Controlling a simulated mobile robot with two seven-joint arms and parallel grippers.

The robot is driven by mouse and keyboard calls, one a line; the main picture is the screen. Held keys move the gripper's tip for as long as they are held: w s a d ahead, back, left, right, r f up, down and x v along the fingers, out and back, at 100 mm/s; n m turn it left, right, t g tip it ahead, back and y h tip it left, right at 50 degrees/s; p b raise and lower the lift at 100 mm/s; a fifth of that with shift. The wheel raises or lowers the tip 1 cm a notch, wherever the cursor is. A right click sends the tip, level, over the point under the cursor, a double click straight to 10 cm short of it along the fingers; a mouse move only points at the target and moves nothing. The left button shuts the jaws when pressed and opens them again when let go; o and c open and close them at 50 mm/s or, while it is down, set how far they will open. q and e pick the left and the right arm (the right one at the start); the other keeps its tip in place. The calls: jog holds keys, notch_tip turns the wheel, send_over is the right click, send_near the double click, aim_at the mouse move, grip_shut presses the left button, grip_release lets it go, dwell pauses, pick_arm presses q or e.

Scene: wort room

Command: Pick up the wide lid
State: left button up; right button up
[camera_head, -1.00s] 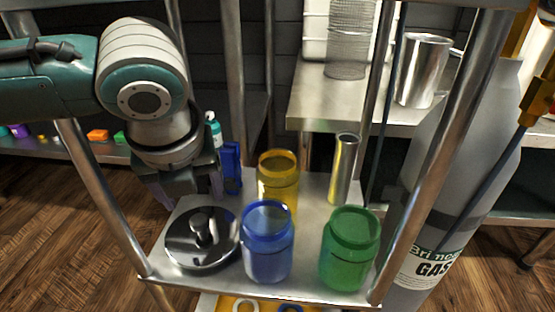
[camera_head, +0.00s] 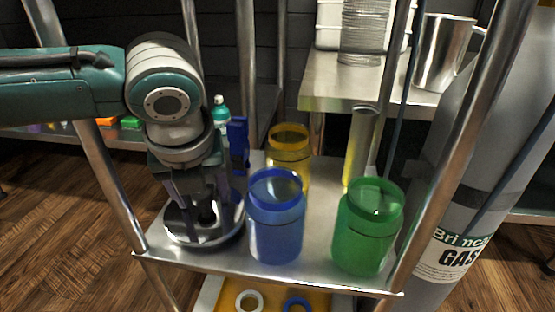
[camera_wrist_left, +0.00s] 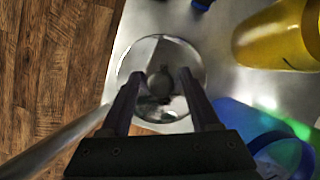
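The wide lid (camera_head: 178,236) is a round, shiny metal disc with a central knob. It lies on the metal shelf at the front left, left of the blue jar. It also shows in the left wrist view (camera_wrist_left: 190,60), with its knob (camera_wrist_left: 160,84) between the fingers. My left gripper (camera_head: 203,220) is directly above the lid, pointing down with its fingers apart around the knob. In the left wrist view the fingers of the left gripper (camera_wrist_left: 160,82) are open, one on each side of the knob, with gaps visible. My right gripper is in neither view.
Blue (camera_head: 276,235), green (camera_head: 362,240) and yellow (camera_head: 290,160) jars stand right of the lid. A metal cylinder (camera_head: 360,145) and a blue object (camera_head: 238,140) stand behind. Shelf posts (camera_head: 105,180) rise at the corners. A gas cylinder (camera_head: 450,200) is at the right.

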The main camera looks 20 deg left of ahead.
pick_arm(q)
grip_shut()
dwell(0.6)
